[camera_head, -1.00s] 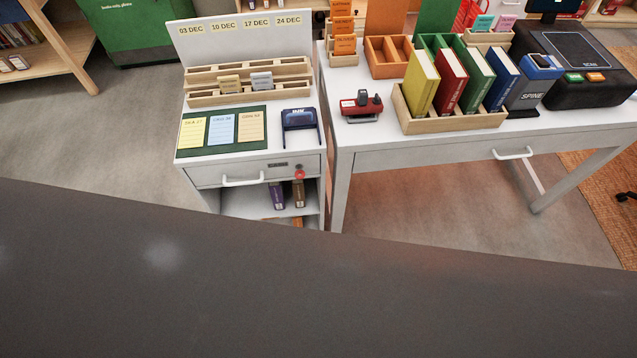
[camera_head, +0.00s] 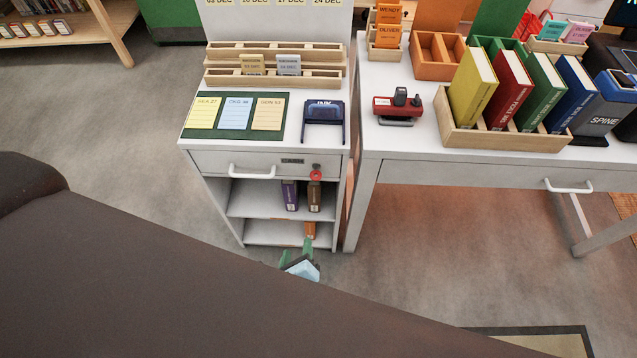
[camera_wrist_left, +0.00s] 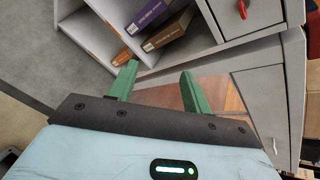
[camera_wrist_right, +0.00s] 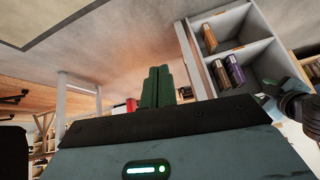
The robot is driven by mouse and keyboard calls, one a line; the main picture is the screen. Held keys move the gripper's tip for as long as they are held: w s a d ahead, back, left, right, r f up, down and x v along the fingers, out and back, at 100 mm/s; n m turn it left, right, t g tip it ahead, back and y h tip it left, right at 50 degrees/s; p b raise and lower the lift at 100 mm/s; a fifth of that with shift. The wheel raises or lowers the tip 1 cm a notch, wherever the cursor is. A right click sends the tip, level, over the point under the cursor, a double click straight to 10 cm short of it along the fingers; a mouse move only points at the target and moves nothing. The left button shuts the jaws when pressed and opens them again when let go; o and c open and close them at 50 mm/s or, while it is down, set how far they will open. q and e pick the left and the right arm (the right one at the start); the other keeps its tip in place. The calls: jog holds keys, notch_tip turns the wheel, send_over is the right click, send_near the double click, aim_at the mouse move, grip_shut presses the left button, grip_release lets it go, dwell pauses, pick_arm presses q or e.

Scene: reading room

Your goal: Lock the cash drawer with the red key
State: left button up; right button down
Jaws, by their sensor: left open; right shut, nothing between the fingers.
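The red key (camera_head: 316,174) sits at the right end of the cash drawer front (camera_head: 211,163), below a small dark plate. The drawer looks closed, with a white bar handle. The key also shows at the top right of the left wrist view (camera_wrist_left: 242,9). My left gripper (camera_head: 297,250) is open and empty, low in front of the cabinet's lower shelf, below the key and apart from it. Its green fingers stand apart in the left wrist view (camera_wrist_left: 156,75). My right gripper (camera_wrist_right: 159,72) is shut and empty; the head view does not show it.
The cabinet's open shelves (camera_head: 262,205) hold purple, brown and orange boxes or books. A white desk (camera_head: 430,172) stands close on the right, bearing a red stamp-like device (camera_head: 398,106) and a wooden book rack (camera_head: 455,137). My dark arm covers the lower left of the head view.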

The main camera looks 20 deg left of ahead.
aim_at(316, 180)
pick_arm(q)
jog(key=w+r+m+t, duration=0.2)
jog(key=w, duration=0.3)
jog(key=w+r+m+t+y+b, duration=0.1)
jog(key=w+r+m+t, duration=0.1)
jog(key=w, duration=0.3)
jog(key=w+r+m+t+b, duration=0.1)
jog(key=w+r+m+t, duration=0.1)
jog(key=w, duration=0.4)
jog(key=shift+w+a+r+m+y, duration=0.1)
jog(key=shift+a+r+m+y, duration=0.25)
jog(key=shift+m, duration=0.45)
pick_arm(e)
jog(key=f, duration=0.1)
jog(key=s+f, duration=0.1)
jog(key=f, duration=0.1)
jog(key=shift+s, duration=0.15)
pick_arm(q)
jog(key=c, duration=0.9)
jog(key=shift+f, duration=0.1)
jog(key=shift+c, duration=0.5)
pick_arm(e)
jog(key=shift+w, duration=0.4)
